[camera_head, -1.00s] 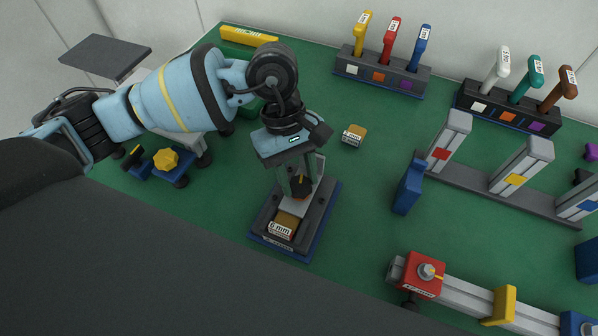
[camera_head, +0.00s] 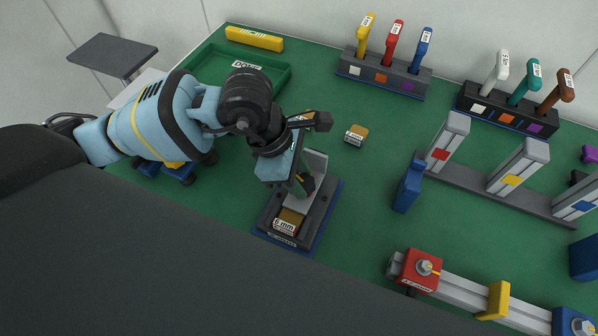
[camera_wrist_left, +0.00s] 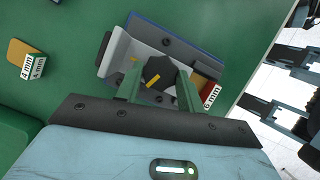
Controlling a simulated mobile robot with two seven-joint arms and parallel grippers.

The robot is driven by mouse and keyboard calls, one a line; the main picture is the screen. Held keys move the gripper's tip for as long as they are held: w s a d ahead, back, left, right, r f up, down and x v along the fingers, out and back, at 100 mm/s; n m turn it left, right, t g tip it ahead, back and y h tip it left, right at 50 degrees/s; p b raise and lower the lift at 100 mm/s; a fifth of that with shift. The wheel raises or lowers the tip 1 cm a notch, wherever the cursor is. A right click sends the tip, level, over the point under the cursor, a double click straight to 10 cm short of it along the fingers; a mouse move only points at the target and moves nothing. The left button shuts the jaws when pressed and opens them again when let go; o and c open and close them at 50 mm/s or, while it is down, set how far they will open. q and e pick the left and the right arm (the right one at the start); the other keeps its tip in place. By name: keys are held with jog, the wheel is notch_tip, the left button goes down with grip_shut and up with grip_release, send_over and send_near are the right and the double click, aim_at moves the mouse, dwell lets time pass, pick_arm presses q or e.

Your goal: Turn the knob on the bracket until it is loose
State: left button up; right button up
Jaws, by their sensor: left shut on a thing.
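The light grey bracket (camera_head: 317,163) stands on a dark base with a blue edge (camera_head: 325,212). A dark knob (camera_wrist_left: 158,72) with a yellow pointer mark sits on the bracket. In the left wrist view the mark points toward the lower left. My left gripper (camera_wrist_left: 158,84) is shut on the knob, one green finger on each side. In the head view the hand hides most of the knob. A block labelled 6 mm (camera_head: 285,226) lies in the base in front of the bracket. My right gripper is not in view.
A small tan block labelled 4 mm (camera_head: 356,135) lies loose to the right. A green tray (camera_head: 279,85) is behind my arm. A blue upright block (camera_head: 407,187) and a red-ended rail (camera_head: 424,270) stand right. Green table between them is clear.

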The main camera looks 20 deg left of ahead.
pick_arm(q)
jog(key=shift+s+n+t+p, duration=0.1)
jog(key=shift+n+t+p, duration=0.25)
jog(key=shift+n, duration=0.75)
jog(key=shift+f, duration=0.1)
jog(key=o, duration=1)
